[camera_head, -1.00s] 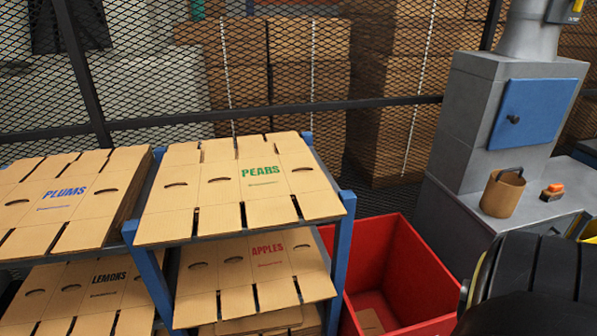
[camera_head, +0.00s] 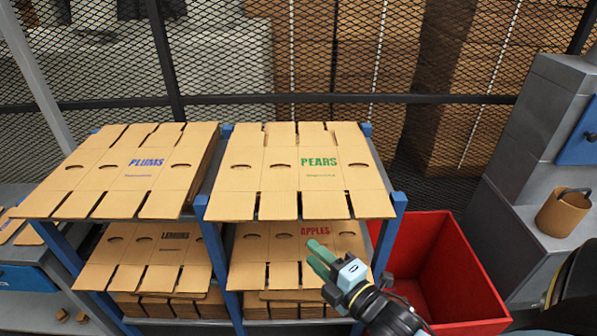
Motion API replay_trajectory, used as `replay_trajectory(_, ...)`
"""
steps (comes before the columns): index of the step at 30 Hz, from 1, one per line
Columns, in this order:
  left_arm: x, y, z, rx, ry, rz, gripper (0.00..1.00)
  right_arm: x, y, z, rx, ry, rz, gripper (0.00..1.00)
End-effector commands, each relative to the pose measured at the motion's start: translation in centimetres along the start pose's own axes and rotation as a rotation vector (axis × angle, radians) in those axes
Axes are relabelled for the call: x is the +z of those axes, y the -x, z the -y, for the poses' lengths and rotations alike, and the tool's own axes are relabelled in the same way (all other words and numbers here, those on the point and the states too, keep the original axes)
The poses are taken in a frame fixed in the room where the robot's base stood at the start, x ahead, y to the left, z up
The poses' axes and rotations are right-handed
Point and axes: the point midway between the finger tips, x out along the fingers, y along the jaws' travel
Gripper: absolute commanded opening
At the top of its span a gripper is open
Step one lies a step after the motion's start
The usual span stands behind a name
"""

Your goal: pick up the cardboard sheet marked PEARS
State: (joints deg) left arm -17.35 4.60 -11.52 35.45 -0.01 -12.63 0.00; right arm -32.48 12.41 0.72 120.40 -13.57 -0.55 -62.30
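The flat cardboard sheet marked PEARS (camera_head: 285,178) lies on the top right of a blue-framed rack, with green lettering on its right half. My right gripper (camera_head: 320,258) has come in from the lower right. It shows in front of the lower APPLES sheet, below the front edge of the PEARS sheet and apart from it. Its green fingers look close together, but the gap between them cannot be made out. Nothing is seen held in it. My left gripper is not in view.
Sheets marked PLUMS (camera_head: 120,178), LEMONS (camera_head: 150,262) and APPLES (camera_head: 262,250) lie on the other shelves. Blue rack posts (camera_head: 386,240) flank the stacks. A red bin (camera_head: 465,270) stands right of the rack. A mesh fence (camera_head: 330,60) closes the back. A brown pot (camera_head: 563,212) sits at right.

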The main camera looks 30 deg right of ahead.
Motion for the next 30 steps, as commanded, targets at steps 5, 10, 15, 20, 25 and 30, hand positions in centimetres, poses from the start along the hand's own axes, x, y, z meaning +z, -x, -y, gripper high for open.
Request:
replay_trajectory(5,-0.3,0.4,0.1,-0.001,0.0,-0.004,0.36,-0.4,-0.5,-3.0,0.055,0.06,-0.011,0.33)
replay_trajectory(10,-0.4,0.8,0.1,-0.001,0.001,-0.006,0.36,-0.4,-3.3,-3.3,0.058,0.061,-0.011,0.33)
replay_trajectory(15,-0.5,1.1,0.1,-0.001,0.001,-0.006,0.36,-0.4,-6.2,-3.3,0.056,0.059,-0.011,0.33)
replay_trajectory(20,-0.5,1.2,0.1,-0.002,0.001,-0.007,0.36,-0.5,-7.7,-3.3,0.054,0.058,-0.011,0.33)
replay_trajectory(25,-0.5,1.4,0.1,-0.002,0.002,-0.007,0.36,-0.4,-8.6,-3.3,0.053,0.057,-0.011,0.33)
replay_trajectory(30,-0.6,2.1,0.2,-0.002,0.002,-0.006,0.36,-0.3,-11.1,-3.6,0.055,0.057,-0.011,0.33)
